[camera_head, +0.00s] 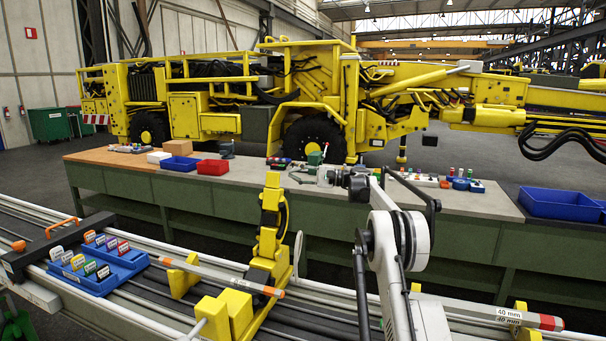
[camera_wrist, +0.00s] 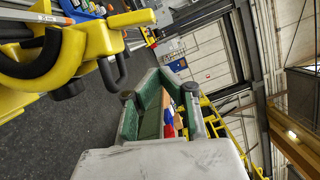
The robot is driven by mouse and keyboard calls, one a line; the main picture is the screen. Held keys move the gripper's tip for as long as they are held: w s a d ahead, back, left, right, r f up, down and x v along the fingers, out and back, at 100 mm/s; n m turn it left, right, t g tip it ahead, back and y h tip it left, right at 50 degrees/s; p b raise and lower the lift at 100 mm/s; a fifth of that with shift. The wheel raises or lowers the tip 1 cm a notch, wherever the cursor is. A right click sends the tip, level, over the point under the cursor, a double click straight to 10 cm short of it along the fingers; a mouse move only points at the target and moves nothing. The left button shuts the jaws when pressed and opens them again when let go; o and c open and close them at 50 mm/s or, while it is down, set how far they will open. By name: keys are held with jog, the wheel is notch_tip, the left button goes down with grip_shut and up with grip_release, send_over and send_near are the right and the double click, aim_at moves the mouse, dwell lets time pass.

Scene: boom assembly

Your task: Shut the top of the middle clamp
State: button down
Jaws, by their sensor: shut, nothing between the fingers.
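The yellow middle clamp (camera_head: 268,262) stands on the rail rack in the head view. Its yellow top (camera_head: 271,215) is raised upright, so the clamp stands open. In the wrist view a yellow clamp part (camera_wrist: 85,45) with black curved pieces fills the upper left, close to the camera. My gripper (camera_head: 314,160) has green fingers and is in the air right of the raised top, in front of the workbench in the picture. It also shows in the wrist view (camera_wrist: 160,76), shut and empty, apart from the clamp.
A grey pipe with an orange end (camera_head: 225,281) lies along the rack by the clamp. A blue holder (camera_head: 100,270) with labelled pieces sits at left. The workbench (camera_head: 240,190) behind carries blue and red bins. A large yellow machine (camera_head: 320,100) stands beyond.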

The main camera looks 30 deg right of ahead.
jog(key=p+x, duration=0.1)
jog(key=x, duration=0.3)
jog(key=shift+a+r, duration=0.15)
jog(key=shift+a, duration=0.05)
jog(key=shift+s+a+r+p, duration=0.2)
jog(key=shift+s+a, duration=0.4)
jog(key=shift+a, duration=0.1)
jog(key=shift+s+a+r+p, duration=0.15)
jog(key=shift+s+a, duration=0.4)
jog(key=shift+a, duration=0.1)
